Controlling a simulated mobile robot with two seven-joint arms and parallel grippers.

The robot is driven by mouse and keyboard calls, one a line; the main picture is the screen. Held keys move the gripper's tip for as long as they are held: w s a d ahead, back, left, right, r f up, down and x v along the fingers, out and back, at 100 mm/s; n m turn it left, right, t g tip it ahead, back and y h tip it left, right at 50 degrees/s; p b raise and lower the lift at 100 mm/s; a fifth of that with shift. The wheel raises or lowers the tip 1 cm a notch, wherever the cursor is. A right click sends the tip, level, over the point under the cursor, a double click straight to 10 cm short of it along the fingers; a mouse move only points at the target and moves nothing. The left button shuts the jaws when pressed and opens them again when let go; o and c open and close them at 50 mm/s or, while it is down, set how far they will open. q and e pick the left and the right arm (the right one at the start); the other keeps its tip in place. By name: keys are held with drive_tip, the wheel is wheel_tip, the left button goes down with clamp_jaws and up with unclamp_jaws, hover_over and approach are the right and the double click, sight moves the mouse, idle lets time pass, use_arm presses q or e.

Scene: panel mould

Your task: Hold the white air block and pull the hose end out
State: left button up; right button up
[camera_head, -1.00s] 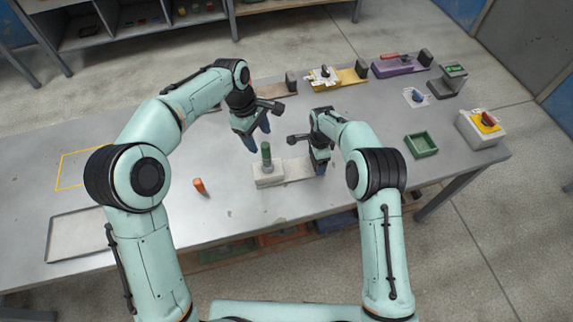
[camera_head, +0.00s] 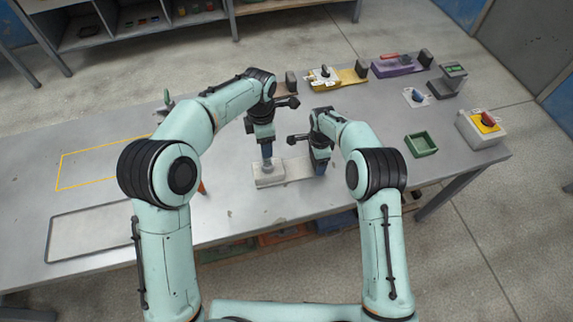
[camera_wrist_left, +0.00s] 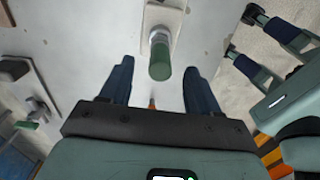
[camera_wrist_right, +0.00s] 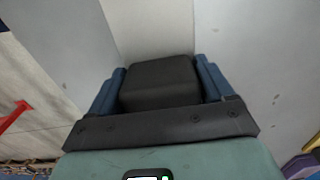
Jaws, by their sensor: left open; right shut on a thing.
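My right gripper (camera_head: 320,165) is shut on a dark grey block (camera_wrist_right: 160,82) at the plate's right end. In the head view my left fingers hide the green part.
Yellow (camera_head: 350,76) and purple (camera_head: 397,66) fixtures stand at the back. A flat grey tray (camera_head: 90,233) lies at left. An orange piece (camera_head: 202,187) is mostly hidden by my left arm.

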use_arm(q)
drive_tip(key=shift+f, duration=3.5)
clamp_jaws()
drive_tip(key=shift+r, duration=3.55)
drive_tip(key=shift+r, duration=1.5)
use_arm(e)
drive_tip(key=o, duration=1.3)
wheel_tip(320, 180, up, 12)
drive_tip(key=shift+r, duration=0.1)
